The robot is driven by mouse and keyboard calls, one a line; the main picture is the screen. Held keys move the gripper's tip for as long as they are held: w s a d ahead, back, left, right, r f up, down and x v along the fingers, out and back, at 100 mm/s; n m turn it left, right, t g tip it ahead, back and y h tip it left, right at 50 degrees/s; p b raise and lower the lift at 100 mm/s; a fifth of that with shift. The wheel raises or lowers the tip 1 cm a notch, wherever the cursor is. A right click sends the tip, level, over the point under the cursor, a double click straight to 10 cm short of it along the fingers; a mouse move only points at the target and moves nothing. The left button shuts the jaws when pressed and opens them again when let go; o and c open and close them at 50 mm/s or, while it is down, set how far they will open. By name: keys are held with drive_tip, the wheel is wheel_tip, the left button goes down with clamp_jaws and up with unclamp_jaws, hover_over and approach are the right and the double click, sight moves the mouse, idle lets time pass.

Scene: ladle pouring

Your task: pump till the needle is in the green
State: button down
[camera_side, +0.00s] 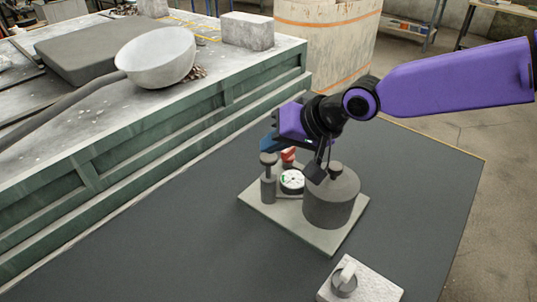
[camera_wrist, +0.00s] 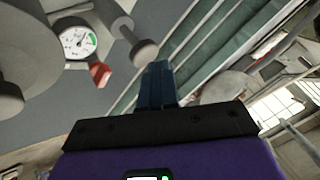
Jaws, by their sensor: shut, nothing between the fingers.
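The pump (camera_side: 268,188) is a slim grey cylinder with a round knob on a rod, standing at the left of a pale base plate (camera_side: 318,242). Its knob shows in the wrist view (camera_wrist: 145,53). A white gauge (camera_side: 292,181) sits beside it; in the wrist view the gauge (camera_wrist: 78,42) has a green band on one side, but the needle is too small to read surely. A red part (camera_side: 288,155) is behind the gauge. My gripper (camera_side: 268,144) has blue fingers, shut and empty, just above the pump knob; in the wrist view the fingertips (camera_wrist: 157,66) are close beside the knob. Contact cannot be told.
A wide grey tank (camera_side: 332,205) with a top knob stands on the plate's right. A small pale block with a round fitting (camera_side: 345,284) lies nearer the front. A ladle (camera_side: 158,57) rests on the green-sided bench at left. The dark tabletop (camera_side: 170,230) at front left is clear.

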sight(274, 158)
drive_tip(key=shift+f, duration=1.9)
idle(1.7)
drive_tip(key=shift+r, duration=2.3)
drive_tip(key=shift+r, duration=2.55)
drive_tip(key=s+d+f+n+g+h, duration=0.2)
drive_tip(key=s+d+f+n, duration=0.1)
drive_tip(key=s+d, duration=0.7)
drive_tip(key=s+d+f+n+g+h, duration=0.1)
drive_tip(key=s+d+f+n, duration=0.3)
drive_tip(key=s+d, duration=0.6)
drive_tip(key=s+d+f+n+g+h, duration=0.2)
drive_tip(key=s+d, duration=0.8)
drive_tip(key=d, duration=1.3)
drive_tip(key=shift+s+d+f+n+g+h, duration=0.35)
drive_tip(key=shift+f+n+h, duration=0.45)
drive_tip(key=shift+n, duration=0.4)
